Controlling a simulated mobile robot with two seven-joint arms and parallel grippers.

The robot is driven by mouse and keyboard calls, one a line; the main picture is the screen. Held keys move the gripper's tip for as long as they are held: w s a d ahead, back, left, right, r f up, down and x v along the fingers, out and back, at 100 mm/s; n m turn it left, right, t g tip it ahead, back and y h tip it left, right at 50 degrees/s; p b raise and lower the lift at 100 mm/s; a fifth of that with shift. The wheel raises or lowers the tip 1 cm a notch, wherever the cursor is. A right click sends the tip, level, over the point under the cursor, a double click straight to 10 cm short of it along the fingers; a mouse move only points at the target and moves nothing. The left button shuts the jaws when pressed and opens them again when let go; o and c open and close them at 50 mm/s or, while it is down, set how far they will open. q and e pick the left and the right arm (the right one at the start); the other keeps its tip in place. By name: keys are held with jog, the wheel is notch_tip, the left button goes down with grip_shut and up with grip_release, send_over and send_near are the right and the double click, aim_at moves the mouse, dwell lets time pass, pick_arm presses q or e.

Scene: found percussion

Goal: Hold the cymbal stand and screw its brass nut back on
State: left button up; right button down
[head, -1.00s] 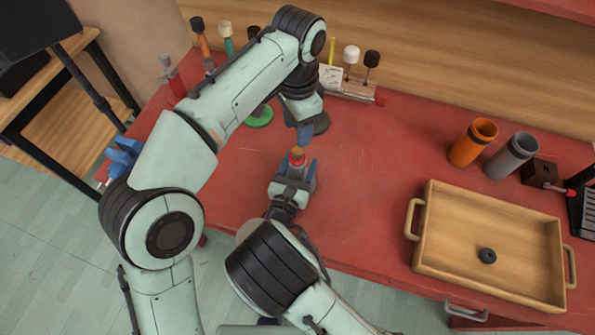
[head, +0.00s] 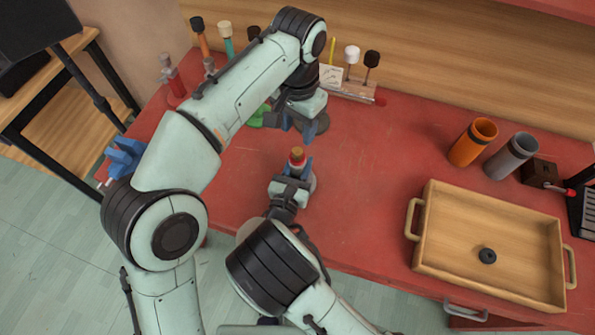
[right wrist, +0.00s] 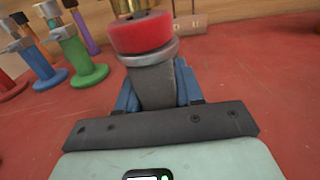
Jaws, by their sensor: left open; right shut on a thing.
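The cymbal stand (right wrist: 153,85) is a grey post with a grey washer and a red felt (right wrist: 140,33) near its top. My right gripper (head: 292,175) is shut on the post below the felt and holds it upright on the red table. The brass nut (head: 297,150) sits on top, above the felt; its lower part also shows at the upper edge of the right wrist view (right wrist: 130,5). How far it is threaded cannot be told. My left gripper (head: 299,128) is open and empty, behind the nut and apart from it.
A wooden tray (head: 418,240) with a black ring (head: 487,256) stands at the right. Behind it are an orange cup (head: 473,142) and a grey cup (head: 511,156). Several coloured stands, including a green one (right wrist: 83,62), stand at the back left. The table's middle right is clear.

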pick_arm(q)
jog(key=n, duration=0.4)
jog(key=shift+n, duration=0.4)
jog(key=n, duration=0.4)
jog(key=shift+f+n, duration=0.1)
jog(key=shift+n, duration=0.2)
jog(key=n, duration=0.4)
jog(key=shift+n, duration=0.3)
jog(key=n, duration=0.4)
jog(key=shift+d, duration=0.1)
jog(key=n, duration=0.9)
jog(key=shift+n, duration=0.3)
jog(key=n, duration=0.3)
jog(key=shift+n, duration=0.4)
jog(key=n, duration=0.4)
jog(key=shift+r, duration=0.2)
